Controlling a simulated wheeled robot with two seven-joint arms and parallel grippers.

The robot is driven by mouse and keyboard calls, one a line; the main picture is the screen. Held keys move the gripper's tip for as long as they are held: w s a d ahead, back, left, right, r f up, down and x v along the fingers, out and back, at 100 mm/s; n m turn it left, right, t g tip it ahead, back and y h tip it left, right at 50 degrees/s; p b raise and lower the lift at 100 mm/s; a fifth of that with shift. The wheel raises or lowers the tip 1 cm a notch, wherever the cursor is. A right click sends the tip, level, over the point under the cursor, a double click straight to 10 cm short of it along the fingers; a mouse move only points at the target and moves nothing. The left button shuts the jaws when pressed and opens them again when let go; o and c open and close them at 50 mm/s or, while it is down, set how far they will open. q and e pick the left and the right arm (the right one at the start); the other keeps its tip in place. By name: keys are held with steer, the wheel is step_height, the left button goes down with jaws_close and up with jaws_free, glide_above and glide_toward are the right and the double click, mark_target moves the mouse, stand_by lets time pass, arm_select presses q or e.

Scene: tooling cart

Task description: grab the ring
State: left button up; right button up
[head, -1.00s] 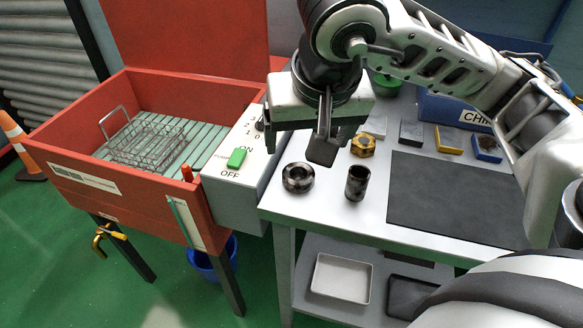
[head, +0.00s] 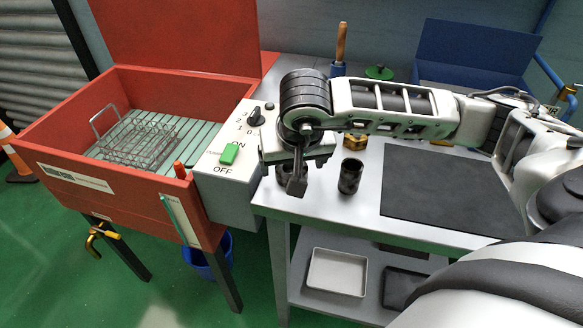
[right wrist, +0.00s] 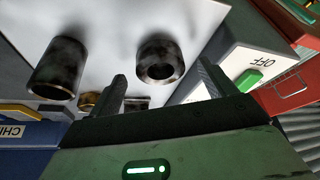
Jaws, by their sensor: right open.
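The ring (right wrist: 160,60), a short, thick dark metal ring with mottled patches, stands on the light cart top. In the right wrist view it lies ahead of and between the two fingers of my right gripper (right wrist: 160,85). In the head view the right gripper (head: 297,186) is pointed down over the ring (head: 282,173) and hides most of it. The gripper is open and nothing is between its fingers. Whether a finger touches the ring I cannot tell. My left gripper is not in view.
A taller dark hollow cylinder (head: 349,177) stands just right of the ring. A brass nut (head: 354,141) is behind it. The grey control box (head: 222,180) with a green switch (head: 229,154) borders the left. A dark mat (head: 440,190) lies at the right.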

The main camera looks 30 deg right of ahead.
steer(key=shift+x, duration=0.85)
steer(key=c, duration=1.3)
steer(key=shift+r, duration=0.1)
